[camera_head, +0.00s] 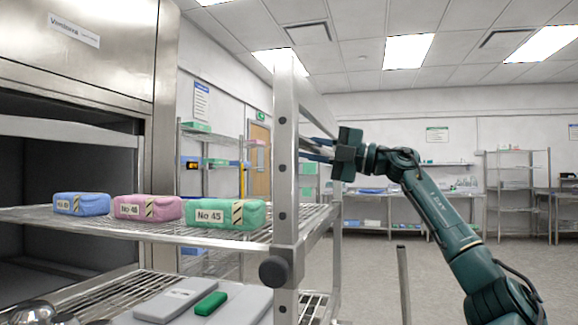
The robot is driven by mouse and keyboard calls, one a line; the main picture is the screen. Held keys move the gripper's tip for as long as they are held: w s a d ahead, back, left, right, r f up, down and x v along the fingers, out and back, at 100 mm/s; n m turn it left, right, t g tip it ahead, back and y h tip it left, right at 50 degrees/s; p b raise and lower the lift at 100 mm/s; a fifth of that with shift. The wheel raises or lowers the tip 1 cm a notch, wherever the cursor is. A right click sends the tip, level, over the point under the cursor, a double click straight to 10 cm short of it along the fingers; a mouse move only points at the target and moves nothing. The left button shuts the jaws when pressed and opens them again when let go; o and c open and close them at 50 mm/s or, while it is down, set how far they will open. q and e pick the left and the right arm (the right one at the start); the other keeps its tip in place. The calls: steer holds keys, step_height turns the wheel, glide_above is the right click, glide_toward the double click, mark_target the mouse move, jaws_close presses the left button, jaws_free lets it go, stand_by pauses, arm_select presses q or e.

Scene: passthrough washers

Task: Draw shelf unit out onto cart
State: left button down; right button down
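The shelf unit is a steel wire-rack frame with a front upright (286,185) and a top rail (314,108) slanting away from it. It stands at the mouth of the washer chamber (60,165) at left, partly inside. Blue (81,204), pink (147,208) and green (225,214) wrapped packs lie on its upper shelf (255,238). My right gripper (314,150) is beside the frame's upper part, its two fingers pointing left and apart. Whether it touches the frame I cannot tell. My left gripper is out of view. No cart can be clearly made out.
The lower shelf holds grey trays (245,306) and a green block (210,303). A thin metal post (403,285) stands right of the frame. Open floor (365,265) lies to the right. Racks (516,190) and a bench stand along the back wall.

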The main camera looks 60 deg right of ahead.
steer(key=shift+b+v, duration=0.4)
steer(key=shift+v, duration=0.65)
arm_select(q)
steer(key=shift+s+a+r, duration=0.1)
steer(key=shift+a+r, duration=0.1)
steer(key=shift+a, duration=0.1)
arm_select(e)
steer(key=shift+r, duration=0.3)
steer(key=c, duration=1.6)
jaws_free()
steer(key=shift+c, duration=0.2)
steer(key=shift+o, duration=0.7)
steer(key=shift+s+d, duration=0.15)
steer(key=shift+s, duration=0.05)
steer(key=shift+o, duration=1)
steer(key=shift+w, duration=0.1)
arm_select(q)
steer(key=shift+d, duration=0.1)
arm_select(e)
steer(key=shift+f, duration=0.1)
